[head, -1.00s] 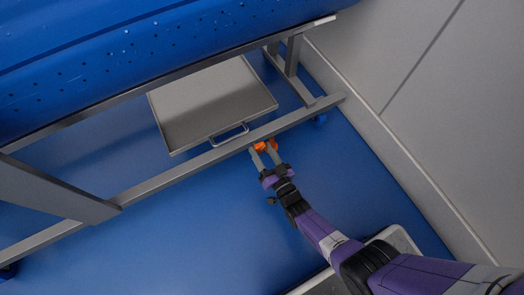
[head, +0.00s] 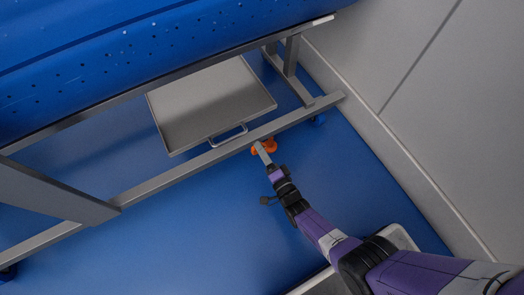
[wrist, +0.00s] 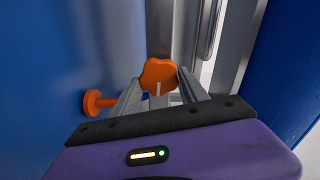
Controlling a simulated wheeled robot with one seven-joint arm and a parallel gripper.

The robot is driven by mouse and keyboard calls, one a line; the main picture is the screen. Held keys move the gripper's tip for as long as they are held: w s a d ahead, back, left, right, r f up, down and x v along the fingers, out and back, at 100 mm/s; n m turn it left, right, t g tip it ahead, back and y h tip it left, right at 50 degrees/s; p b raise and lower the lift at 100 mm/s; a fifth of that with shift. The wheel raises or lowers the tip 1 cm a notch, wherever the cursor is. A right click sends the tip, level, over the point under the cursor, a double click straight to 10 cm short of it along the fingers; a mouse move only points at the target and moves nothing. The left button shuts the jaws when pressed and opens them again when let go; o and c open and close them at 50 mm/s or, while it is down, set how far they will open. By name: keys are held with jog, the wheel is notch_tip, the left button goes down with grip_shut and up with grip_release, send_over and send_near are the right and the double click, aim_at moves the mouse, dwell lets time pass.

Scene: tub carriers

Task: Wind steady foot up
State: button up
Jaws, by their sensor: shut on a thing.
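The steady foot's orange lobed knob (wrist: 159,73) sits at the front rail of the carrier, with a pale mark on its near edge. My gripper (wrist: 160,84) has one finger on each side of it and is shut on it. An orange round foot pad (wrist: 93,102) on a short stem shows left of the fingers, beside the blue floor; I cannot tell whether it touches.
The carrier's grey frame (head: 180,173) crosses the view under a blue perforated tub (head: 150,60). A grey tray with a handle (head: 212,100) lies behind the rail. A grey wall (head: 440,110) stands right. Blue floor (head: 170,240) in front is clear.

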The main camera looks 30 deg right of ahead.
jog(key=shift+s+f+m, duration=0.1)
jog(key=shift+m, duration=1.6)
jog(key=o, duration=1.4)
jog(key=shift+s+p, duration=1)
jog(key=shift+s, duration=2.9)
